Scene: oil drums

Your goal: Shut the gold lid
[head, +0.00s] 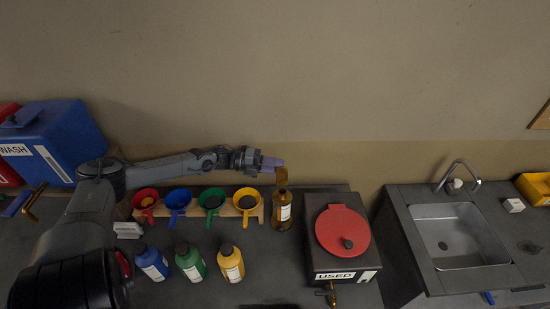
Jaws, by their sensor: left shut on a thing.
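A gold bottle (283,212) with a white label stands upright on the dark bench, between the funnel rack and the black box. Its gold lid (284,177) shows above the bottle's mouth, raised rather than lying flat on it. My left arm reaches in from the left, and my left gripper (272,162) is at the lid's upper end, its jaws shut on the gold lid. The fingers partly hide the lid's top. My right gripper is not in view.
A wooden rack (227,211) holds red, blue, green and yellow funnels. Blue, green and yellow bottles (231,264) stand in front. A black box (320,255) marked USED has a round red lid (342,231). A blue can (70,140) is left; a sink (462,243) is right.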

